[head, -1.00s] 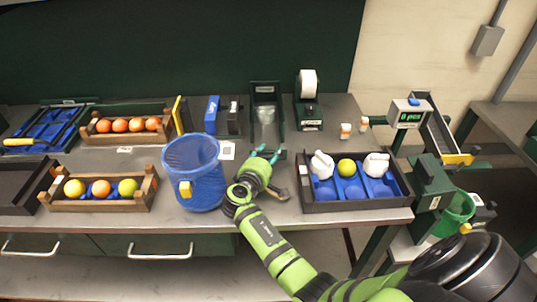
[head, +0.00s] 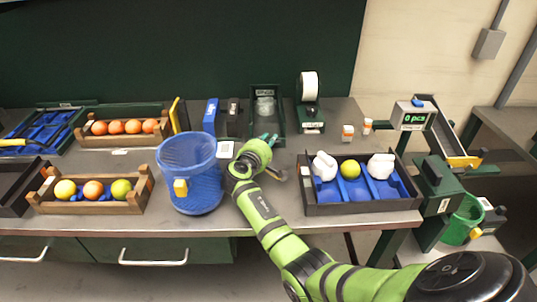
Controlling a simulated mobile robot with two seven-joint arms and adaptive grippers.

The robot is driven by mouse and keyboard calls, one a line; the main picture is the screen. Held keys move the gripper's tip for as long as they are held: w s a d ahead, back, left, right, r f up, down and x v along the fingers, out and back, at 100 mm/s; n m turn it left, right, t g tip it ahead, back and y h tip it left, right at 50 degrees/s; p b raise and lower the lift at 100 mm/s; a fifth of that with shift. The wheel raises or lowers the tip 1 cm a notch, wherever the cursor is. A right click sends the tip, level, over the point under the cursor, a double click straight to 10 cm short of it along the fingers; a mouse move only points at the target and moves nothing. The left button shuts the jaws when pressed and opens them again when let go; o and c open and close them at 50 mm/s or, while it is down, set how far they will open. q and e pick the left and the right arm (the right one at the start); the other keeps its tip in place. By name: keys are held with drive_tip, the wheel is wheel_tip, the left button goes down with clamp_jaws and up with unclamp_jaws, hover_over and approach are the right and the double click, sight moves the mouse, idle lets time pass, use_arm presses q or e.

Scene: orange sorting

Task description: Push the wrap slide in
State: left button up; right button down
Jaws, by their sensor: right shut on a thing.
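The wrap holder (head: 281,101) is a dark green open channel with a label at its back, standing at the middle rear of the bench. Clear, crumpled-looking wrap (head: 265,106) lies inside it. My right gripper (head: 269,138) is at the front end of the channel, its teal fingers close together and shut on what appears to be the front of the wrap slide. The slide's front is mostly hidden by the gripper, so how far it sticks out cannot be told. My left gripper is not in view.
A blue mesh bin (head: 190,178) stands close left of my right gripper. A dark tray (head: 362,207) with blue compartments, white items and a green fruit is to the right. A tape dispenser (head: 310,116) stands right of the channel. Fruit crates (head: 90,205) are at left.

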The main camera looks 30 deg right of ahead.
drive_tip(key=shift+w+r, duration=0.1)
drive_tip(key=shift+r, duration=0.1)
drive_tip(key=c, duration=1.1)
unclamp_jaws()
drive_tip(key=shift+d, duration=0.1)
drive_tip(key=shift+w+f, duration=0.15)
drive_tip(key=shift+f, duration=0.05)
